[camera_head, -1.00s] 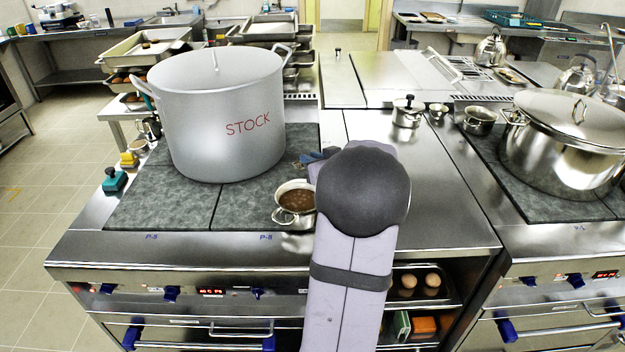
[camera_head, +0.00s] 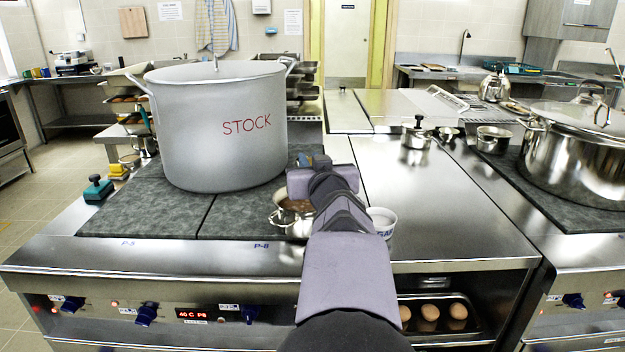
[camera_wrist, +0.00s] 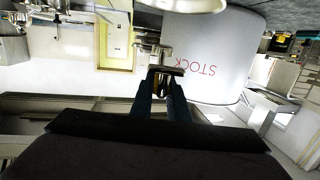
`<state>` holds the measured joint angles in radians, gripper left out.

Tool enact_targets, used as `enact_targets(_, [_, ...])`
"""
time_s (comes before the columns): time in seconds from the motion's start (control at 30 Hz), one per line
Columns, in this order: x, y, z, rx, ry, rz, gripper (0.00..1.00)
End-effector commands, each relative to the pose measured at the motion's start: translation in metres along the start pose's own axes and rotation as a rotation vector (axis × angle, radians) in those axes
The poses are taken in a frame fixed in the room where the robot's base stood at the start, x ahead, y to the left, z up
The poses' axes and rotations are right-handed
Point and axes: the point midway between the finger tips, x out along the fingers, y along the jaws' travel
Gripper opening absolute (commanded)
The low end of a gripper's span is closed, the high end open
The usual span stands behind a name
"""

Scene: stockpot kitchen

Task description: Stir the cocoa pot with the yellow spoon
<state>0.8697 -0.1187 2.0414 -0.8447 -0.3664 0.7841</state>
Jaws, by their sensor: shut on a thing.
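The cocoa pot (camera_head: 291,224) is a small steel pot with brown liquid, on the front right of the hob beside the big stockpot (camera_head: 215,135). My arm covers its right side. My gripper (camera_head: 312,162) is just behind and above the cocoa pot in the head view, largely hidden by my wrist. In the wrist view its dark fingers (camera_wrist: 163,82) are closed together on something. A small yellowish bit shows at the fingers in the head view, which fits the yellow spoon; its bowl and most of its handle are hidden. I cannot tell whether it touches the cocoa.
A white bowl with blue lettering (camera_head: 382,222) stands right of my wrist. A large lidded steel pot (camera_head: 575,155) is on the right hob.

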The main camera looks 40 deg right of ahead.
Motion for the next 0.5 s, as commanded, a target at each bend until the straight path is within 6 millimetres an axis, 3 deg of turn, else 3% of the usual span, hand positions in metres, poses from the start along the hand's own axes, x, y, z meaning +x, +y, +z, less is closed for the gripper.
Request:
enact_targets(0.03, [-0.004,-0.003,0.013,0.000,0.018,0.006,0.00])
enact_targets(0.5, [-0.032,-0.014,0.028,0.002,0.103,0.051,0.00])
